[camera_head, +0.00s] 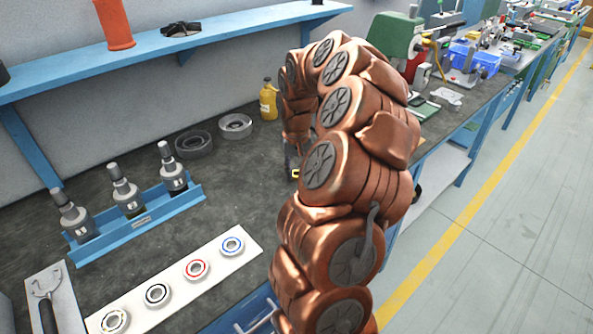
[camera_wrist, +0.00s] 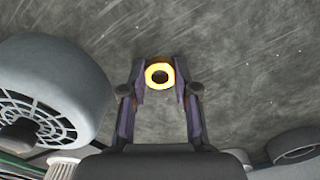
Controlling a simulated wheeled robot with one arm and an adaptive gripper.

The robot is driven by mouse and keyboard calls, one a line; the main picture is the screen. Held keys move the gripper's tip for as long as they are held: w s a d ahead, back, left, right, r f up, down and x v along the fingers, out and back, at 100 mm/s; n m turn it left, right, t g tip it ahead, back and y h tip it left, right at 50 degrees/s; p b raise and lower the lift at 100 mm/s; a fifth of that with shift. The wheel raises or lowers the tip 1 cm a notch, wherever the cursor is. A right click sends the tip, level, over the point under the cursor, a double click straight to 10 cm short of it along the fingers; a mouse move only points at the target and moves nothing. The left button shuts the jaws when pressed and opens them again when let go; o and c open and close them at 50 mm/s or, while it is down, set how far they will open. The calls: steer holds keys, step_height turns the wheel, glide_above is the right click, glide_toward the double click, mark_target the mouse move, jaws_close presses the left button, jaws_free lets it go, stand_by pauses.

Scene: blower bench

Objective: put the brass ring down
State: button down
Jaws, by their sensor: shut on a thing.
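The brass ring (camera_wrist: 149,76) is in the wrist view, a small bright yellow ring with a dark centre. My gripper (camera_wrist: 160,76) is shut on it, one fingertip on each side, over the dark scratched bench top (camera_wrist: 225,50). I cannot tell how high above the bench it is. In the head view my arm hides most of my gripper. A small yellow bit that may be the ring (camera_head: 295,174) shows at the arm's left edge.
A white strip (camera_head: 214,256) with several ringed parts lies at the front. A blue rack (camera_head: 137,225) holds three tool holders. Two grey round housings (camera_head: 194,144) and a yellow bottle (camera_head: 268,101) stand behind. A large grey finned wheel (camera_wrist: 50,90) is close left in the wrist view.

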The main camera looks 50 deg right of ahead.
steer(key=shift+f+b, duration=0.3)
steer(key=shift+f, duration=0.05)
steer(key=c, duration=0.9)
jaws_free()
steer(key=shift+o, duration=0.2)
steer(key=shift+r+p, duration=0.5)
steer(key=shift+r, duration=0.05)
step_height(320, 180, up, 12)
steer(key=b, duration=0.1)
steer(key=shift+f, duration=0.15)
